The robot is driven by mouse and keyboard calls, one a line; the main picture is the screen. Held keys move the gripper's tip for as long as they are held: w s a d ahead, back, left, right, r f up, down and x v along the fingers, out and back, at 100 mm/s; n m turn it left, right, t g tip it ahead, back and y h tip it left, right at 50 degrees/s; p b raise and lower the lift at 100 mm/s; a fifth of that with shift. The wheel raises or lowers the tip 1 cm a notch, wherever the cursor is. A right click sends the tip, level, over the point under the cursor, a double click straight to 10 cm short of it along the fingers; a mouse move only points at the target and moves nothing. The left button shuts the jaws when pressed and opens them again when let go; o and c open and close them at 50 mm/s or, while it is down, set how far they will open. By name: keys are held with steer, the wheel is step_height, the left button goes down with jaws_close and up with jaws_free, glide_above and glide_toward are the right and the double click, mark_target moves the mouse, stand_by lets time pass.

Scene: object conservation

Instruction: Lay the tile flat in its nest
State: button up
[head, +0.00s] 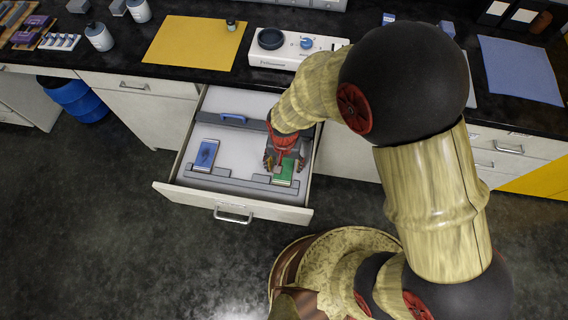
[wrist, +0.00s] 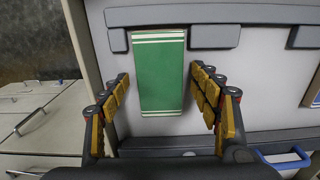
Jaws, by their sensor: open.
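A green tile (wrist: 160,70) with white stripes across its ends lies in the open drawer, its far end in the gap between grey raised blocks (wrist: 215,36) that form a nest. In the head view the green tile (head: 285,171) shows at the drawer's right, partly hidden by my gripper (head: 285,158). My gripper is open, with one finger on each side of the tile and a gap on both sides in the wrist view (wrist: 161,88). The tile looks flat, but I cannot tell if it is fully seated. A blue tile (head: 206,154) with a dark figure lies at the drawer's left.
The drawer (head: 233,211) is pulled out below the dark counter. A grey bar with a blue handle (head: 233,117) lies at its back. The drawer middle is bare. A white hot-plate device (head: 295,50) and a yellow mat (head: 192,43) are on the counter.

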steer(key=shift+r, duration=0.1)
step_height(320, 180, up, 12)
steer(key=p, duration=0.4)
steer(key=w+d+r+t, duration=0.2)
steer(key=d+r, duration=0.8)
steer(key=r, duration=0.5)
steer(key=s+d+r+t, duration=0.3)
steer(key=s+d+r, duration=0.6)
steer(key=d+r, duration=0.3)
steer(key=shift+s+d+r+n+t, duration=0.2)
steer(key=shift+s+d+n+t, duration=0.1)
steer(key=shift+d+n, duration=0.1)
